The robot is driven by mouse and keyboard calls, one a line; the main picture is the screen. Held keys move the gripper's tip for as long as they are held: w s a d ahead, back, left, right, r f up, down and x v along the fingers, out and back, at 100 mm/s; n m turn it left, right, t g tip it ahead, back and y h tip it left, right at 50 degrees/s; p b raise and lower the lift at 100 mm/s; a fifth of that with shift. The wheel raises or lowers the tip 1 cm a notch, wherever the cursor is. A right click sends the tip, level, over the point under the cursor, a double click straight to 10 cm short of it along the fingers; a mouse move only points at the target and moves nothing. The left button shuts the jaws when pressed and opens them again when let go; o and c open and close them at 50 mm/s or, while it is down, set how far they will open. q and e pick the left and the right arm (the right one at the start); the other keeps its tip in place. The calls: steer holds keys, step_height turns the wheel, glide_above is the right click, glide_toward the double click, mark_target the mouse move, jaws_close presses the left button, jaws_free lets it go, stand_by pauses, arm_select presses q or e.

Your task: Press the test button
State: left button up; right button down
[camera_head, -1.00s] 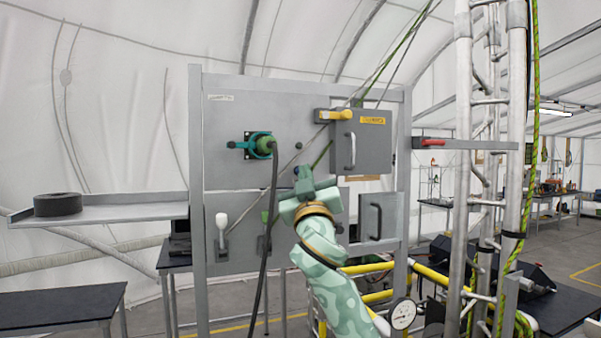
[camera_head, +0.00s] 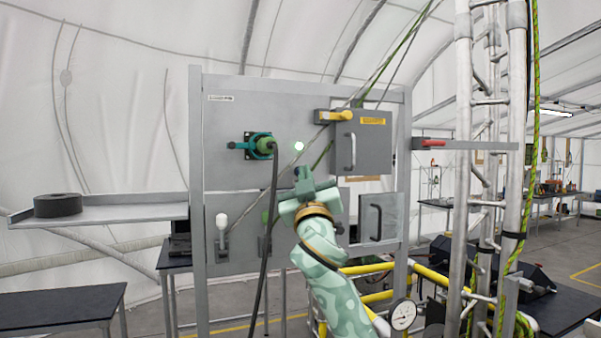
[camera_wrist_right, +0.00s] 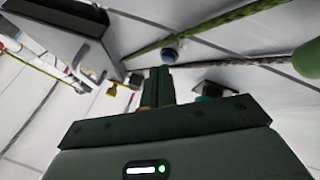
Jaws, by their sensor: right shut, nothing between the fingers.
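My right gripper (camera_head: 303,176) is in front of the grey panel (camera_head: 225,115), pointing up at it below a small round lamp (camera_head: 299,146) that glows whitish green. In the right wrist view its fingers (camera_wrist_right: 160,73) are shut together and empty. A small round blue-topped button (camera_wrist_right: 170,54) is on the panel just beyond the fingertips there. Whether they touch it, I cannot tell. In the head view my gripper seems to cover this button, and no label marks it as the test button. My left gripper is out of view.
A green plug (camera_head: 265,146) with a hanging black cable is left of my gripper. A rope crosses the panel diagonally.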

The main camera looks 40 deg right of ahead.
steer(key=shift+s+a, duration=0.15)
steer(key=shift+s, duration=0.35)
steer(key=s, duration=0.1)
steer(key=s+a+p, duration=0.1)
steer(key=s, duration=0.2)
steer(key=shift+s+a, duration=0.25)
steer(key=shift+s, duration=0.1)
stand_by(0.8)
